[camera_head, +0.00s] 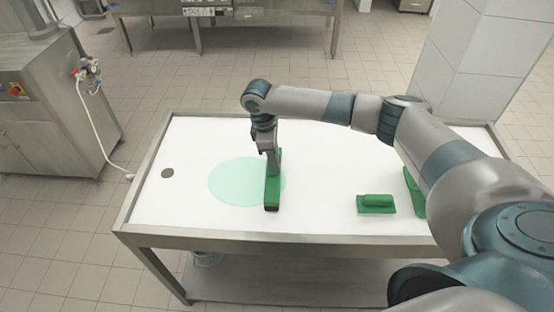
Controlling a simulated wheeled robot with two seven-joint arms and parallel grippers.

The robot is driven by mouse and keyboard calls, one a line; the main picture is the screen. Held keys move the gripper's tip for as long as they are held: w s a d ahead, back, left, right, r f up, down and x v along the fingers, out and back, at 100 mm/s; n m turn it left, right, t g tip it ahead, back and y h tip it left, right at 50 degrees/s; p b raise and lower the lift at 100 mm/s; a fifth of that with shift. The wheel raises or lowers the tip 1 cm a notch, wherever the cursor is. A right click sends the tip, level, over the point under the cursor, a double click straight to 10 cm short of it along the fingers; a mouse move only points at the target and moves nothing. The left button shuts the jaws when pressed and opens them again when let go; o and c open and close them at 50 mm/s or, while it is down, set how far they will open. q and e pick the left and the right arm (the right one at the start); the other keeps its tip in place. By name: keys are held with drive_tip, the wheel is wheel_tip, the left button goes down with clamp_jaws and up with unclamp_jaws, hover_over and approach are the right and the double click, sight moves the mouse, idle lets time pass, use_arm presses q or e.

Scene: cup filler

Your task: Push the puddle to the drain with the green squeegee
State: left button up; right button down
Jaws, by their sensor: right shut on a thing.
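The puddle (235,182) is a pale green, round, see-through patch on the white table top. The drain (167,173) is a small dark disc to the left of the puddle, apart from it. My right gripper (270,158) points down and is shut on the green squeegee (272,191). The squeegee's long green head lies over the right side of the puddle and hides part of it. It appears to rest on the table top. My left gripper is not in view.
The white table (322,222) has a raised grey metal rim. A second green tool (376,204) lies to the right, and another green piece (414,192) is partly hidden behind my right arm. The surface between puddle and drain is clear.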

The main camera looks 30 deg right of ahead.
drive_tip(key=shift+a, duration=0.1)
drive_tip(key=shift+w+a+r+p, duration=0.1)
drive_tip(key=shift+w+a+p, duration=0.3)
drive_tip(key=shift+a, duration=0.15)
drive_tip(key=shift+w+a+p, duration=0.3)
drive_tip(key=shift+w+a, duration=0.2)
drive_tip(key=shift+a, duration=0.3)
drive_tip(key=shift+w+a, duration=0.1)
drive_tip(key=shift+a, duration=0.05)
drive_tip(key=shift+w+a, duration=0.35)
drive_tip(key=shift+a, duration=0.3)
drive_tip(key=shift+w+a, duration=0.35)
drive_tip(key=shift+a, duration=0.3)
drive_tip(key=shift+a, duration=0.1)
drive_tip(key=shift+w+a+p, duration=0.2)
drive_tip(key=shift+w+a, duration=0.3)
drive_tip(key=shift+a, duration=0.2)
drive_tip(key=shift+w+a+p, duration=0.15)
drive_tip(key=shift+w+a, duration=0.3)
drive_tip(key=shift+a, duration=0.25)
